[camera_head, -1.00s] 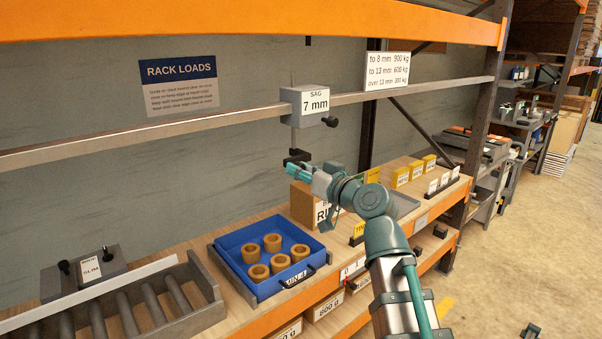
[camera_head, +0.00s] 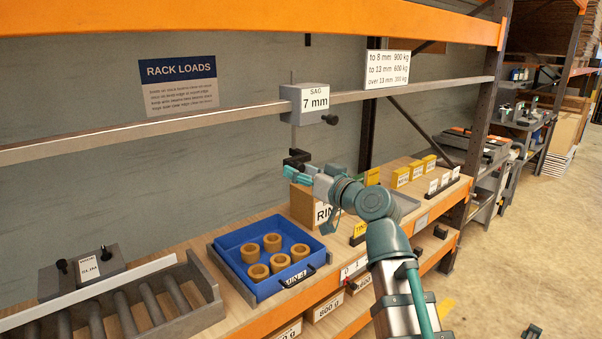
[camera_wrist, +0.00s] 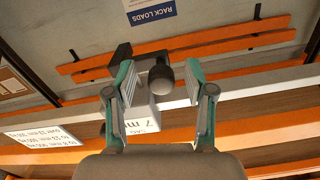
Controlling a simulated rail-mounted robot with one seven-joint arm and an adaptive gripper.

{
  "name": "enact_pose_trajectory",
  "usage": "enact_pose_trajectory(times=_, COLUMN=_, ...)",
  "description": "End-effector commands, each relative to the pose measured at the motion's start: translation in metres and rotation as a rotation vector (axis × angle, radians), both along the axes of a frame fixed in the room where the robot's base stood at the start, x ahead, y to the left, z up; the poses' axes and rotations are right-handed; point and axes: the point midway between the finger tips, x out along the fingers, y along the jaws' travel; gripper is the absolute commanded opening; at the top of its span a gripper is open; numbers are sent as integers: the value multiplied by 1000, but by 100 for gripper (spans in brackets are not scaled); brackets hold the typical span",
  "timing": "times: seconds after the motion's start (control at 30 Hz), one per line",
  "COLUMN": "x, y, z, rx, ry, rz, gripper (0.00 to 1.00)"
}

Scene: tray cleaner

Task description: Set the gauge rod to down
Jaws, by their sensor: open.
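The sag gauge (camera_head: 309,104) is a grey box marked "SAG 7 mm" on the rack beam, with a dark side knob (camera_head: 332,120). Its thin rod (camera_head: 294,137) hangs below the box and ends in a black foot (camera_head: 297,158). My gripper (camera_head: 300,173) is just below and beside the foot. In the wrist view my gripper (camera_wrist: 160,88) is open, with a dark rounded knob (camera_wrist: 160,78) between its fingers. The gauge box (camera_wrist: 143,118) is partly hidden behind the gripper there. I cannot tell whether a finger touches the knob.
A blue bin (camera_head: 235,241) with several brown rings stands on the shelf below. A cardboard box (camera_head: 303,206) is under my gripper. The grey beam (camera_head: 200,119) and orange beam (camera_head: 240,18) cross above. A load sign (camera_head: 387,69) hangs right of the gauge.

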Motion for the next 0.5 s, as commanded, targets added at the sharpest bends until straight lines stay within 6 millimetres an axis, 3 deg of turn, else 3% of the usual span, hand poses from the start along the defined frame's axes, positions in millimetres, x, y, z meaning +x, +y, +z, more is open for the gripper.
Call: enact_pose_trajectory(times=0.5, x=-51, y=-44, z=-1, rx=-1, ry=-1, rz=-1, gripper=54)
